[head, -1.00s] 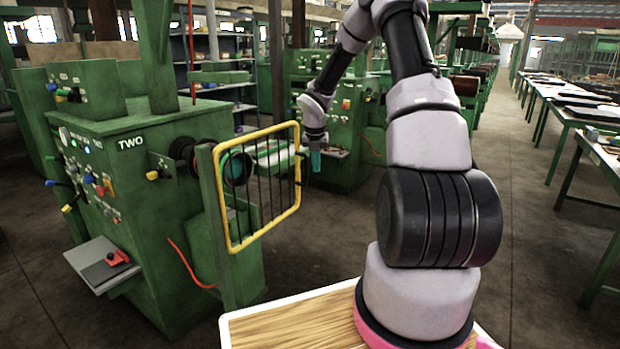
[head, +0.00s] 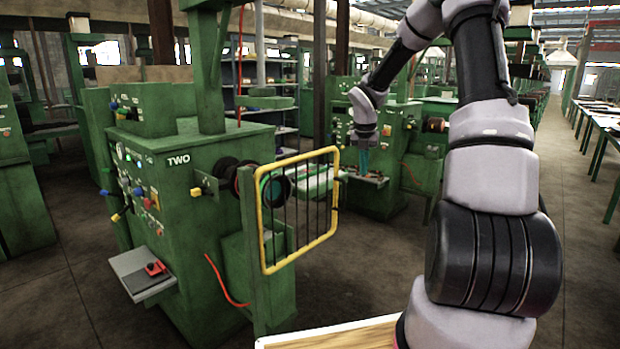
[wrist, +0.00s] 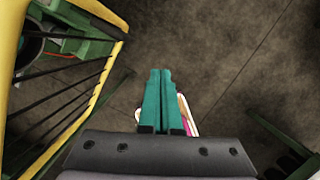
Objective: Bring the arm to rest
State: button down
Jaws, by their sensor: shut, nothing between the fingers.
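My gripper (wrist: 160,72) shows in the wrist view with its two teal fingers together and nothing between them, pointing over the concrete floor. In the head view my gripper (head: 363,162) is small and far off, hanging downward at the end of my bent arm. It appears to the right of the yellow-framed guard (head: 263,240). In the wrist view the guard (wrist: 100,95) lies to the left of the fingers, with a visible gap.
A green machine marked TWO (head: 190,215) stands at the left, with a grey tray (head: 130,268) on its front. More green machines stand behind. Tables (head: 604,122) line the far right. Open floor (head: 590,270) lies on the right.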

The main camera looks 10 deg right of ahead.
jog(key=s+a+r+m+t, duration=0.1)
jog(key=s+a+r+m, duration=0.2)
jog(key=s+r+m, duration=0.5)
jog(key=s+a+r+m, duration=0.3)
jog(key=s+r+m, duration=0.4)
jog(key=m, duration=0.1)
jog(key=s+a+r+m+t+y, duration=0.1)
jog(key=s+a+r+m+t, duration=0.1)
jog(key=s+m, duration=0.7)
jog(key=s+a+r+m+t+y, duration=0.1)
jog(key=s+a+r+m, duration=0.3)
jog(key=s+m, duration=0.5)
jog(key=shift+s+a+m+t+y, duration=0.2)
jog(key=shift+s+m+t+y, duration=0.15)
jog(key=shift+y, duration=0.35)
